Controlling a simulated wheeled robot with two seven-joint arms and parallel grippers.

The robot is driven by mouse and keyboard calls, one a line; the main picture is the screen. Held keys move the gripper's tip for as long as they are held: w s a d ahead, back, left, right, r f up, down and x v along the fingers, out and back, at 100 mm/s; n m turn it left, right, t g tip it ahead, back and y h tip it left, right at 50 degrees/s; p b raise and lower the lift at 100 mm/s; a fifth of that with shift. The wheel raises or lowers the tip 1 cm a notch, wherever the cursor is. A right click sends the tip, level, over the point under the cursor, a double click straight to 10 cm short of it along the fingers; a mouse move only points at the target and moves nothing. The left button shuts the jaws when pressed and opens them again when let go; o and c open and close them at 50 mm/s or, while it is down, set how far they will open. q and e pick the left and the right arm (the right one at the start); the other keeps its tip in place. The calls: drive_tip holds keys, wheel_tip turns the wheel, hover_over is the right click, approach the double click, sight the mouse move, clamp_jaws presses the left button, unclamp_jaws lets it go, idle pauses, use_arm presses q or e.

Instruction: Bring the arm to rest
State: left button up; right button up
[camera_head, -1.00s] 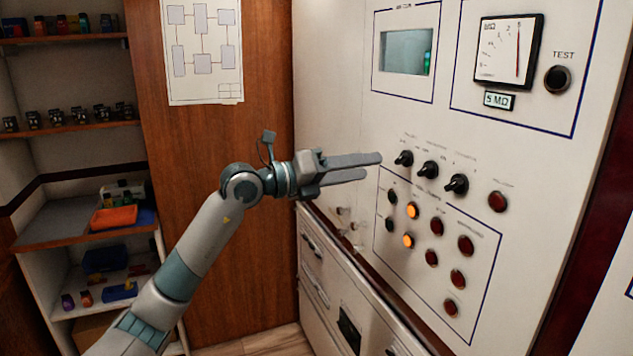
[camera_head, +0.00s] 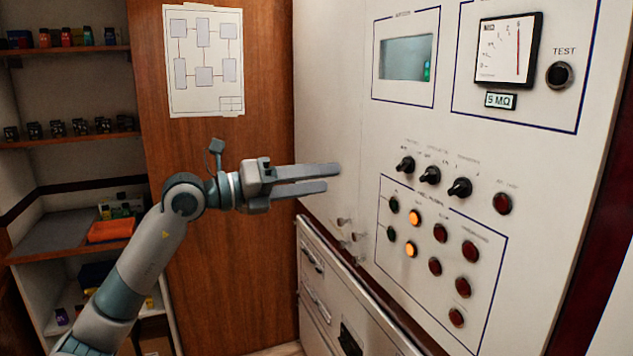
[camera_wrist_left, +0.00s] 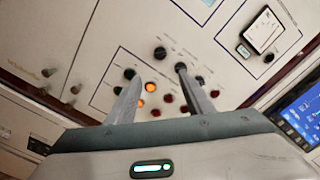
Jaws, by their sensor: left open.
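My left gripper (camera_head: 335,178) is open and empty in the head view. Its two long grey fingers point right toward the pale control panel (camera_head: 340,110), left of the row of black knobs (camera_head: 430,175). In the left wrist view, the open fingers (camera_wrist_left: 158,92) spread in front of the panel, with lit and dark buttons showing between and beside them. I cannot see a clear gap or touch between the fingertips and the panel. My right gripper is not in either view.
Two orange lamps (camera_head: 415,218) are lit among dark red and green buttons. A meter (camera_head: 507,50) and a TEST button (camera_head: 559,75) are at upper right. Drawers (camera_head: 325,285) stand below the panel. Shelves (camera_head: 75,140) with small items stand at left, beside a wooden panel (camera_head: 260,90).

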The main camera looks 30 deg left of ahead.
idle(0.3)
